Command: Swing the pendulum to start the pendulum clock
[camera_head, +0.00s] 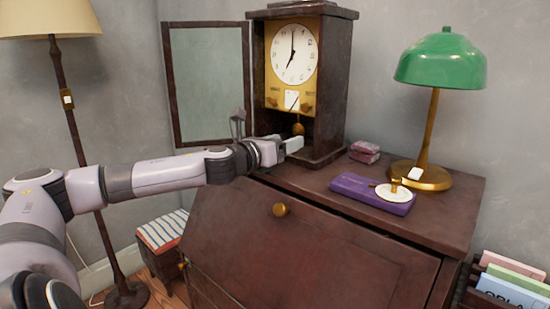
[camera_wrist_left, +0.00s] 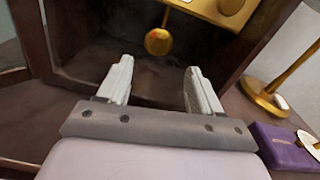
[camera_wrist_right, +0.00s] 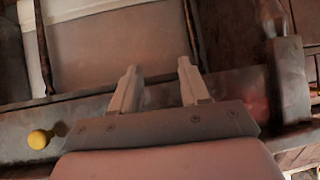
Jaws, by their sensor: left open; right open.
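The pendulum clock (camera_head: 331,85) stands on a brown slant-front desk, its dark glazed door (camera_head: 168,85) swung open to the left. Its brass pendulum bob (camera_head: 298,129) hangs in the lower opening of the case. My left gripper (camera_head: 292,144) is open at the front of that opening, just below the bob in the head view. In the left wrist view the bob (camera_wrist_left: 158,41) hangs beyond the two fingertips, roughly midway between them, apart from both. My right gripper (camera_wrist_right: 158,72) is open and empty in its wrist view, away from the clock.
On the desk top (camera_head: 445,203), right of the clock, are a small pink box (camera_head: 365,152), a purple case (camera_head: 365,190) with a round white-and-brass item, and a green-shaded lamp (camera_head: 440,62). A floor lamp (camera_head: 62,75) and a striped stool (camera_head: 162,231) stand left.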

